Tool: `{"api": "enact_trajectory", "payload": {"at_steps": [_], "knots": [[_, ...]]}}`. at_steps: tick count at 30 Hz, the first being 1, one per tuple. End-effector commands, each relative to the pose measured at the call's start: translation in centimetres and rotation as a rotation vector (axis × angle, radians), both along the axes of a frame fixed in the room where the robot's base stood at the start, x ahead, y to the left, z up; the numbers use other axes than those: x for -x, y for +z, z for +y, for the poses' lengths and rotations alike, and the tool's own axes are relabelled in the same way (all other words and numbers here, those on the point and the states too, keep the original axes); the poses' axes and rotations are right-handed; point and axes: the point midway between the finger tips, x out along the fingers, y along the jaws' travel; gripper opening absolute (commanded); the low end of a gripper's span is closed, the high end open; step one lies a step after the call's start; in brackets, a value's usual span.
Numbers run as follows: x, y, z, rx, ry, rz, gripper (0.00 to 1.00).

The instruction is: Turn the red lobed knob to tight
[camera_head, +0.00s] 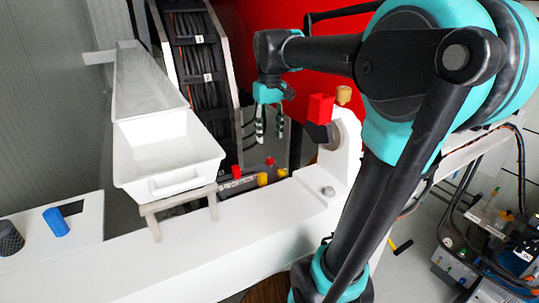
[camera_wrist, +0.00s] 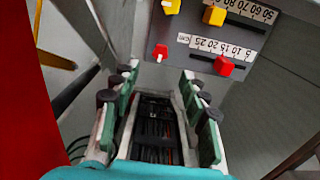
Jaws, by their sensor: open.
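A small red knob (camera_wrist: 160,52) with a white mark sits on a grey panel (camera_wrist: 187,75) in the wrist view; it looks like the lobed knob, but its lobes are too small to make out. My gripper (camera_wrist: 157,88) is open, with nothing between its fingers, which lie below the knob in the picture. In the head view my gripper (camera_head: 270,138) hangs fingers down above the panel, apart from the small red and yellow controls. Which of the two red controls there is the knob I cannot tell.
A red slider (camera_wrist: 223,66) and a yellow slider (camera_wrist: 214,16) stand by numbered scales, with a yellow knob (camera_wrist: 171,7) beyond the red one. A red block (camera_head: 320,108) is right of my gripper. A white tray (camera_head: 168,155) stands left.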

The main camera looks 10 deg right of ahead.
Motion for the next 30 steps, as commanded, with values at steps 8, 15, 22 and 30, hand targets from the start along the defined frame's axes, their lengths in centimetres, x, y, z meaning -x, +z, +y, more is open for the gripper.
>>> {"api": "enact_trajectory", "payload": {"at_steps": [8,15,22,30], "knots": [[0.0,-5.3,0.0,0.000,0.000,0.000,0.45],[0.0,-7.7,0.0,0.000,0.000,0.000,0.45],[0.0,-8.1,0.0,0.000,0.000,0.000,0.45],[0.0,-8.1,0.0,0.000,0.000,0.000,0.27]]}}
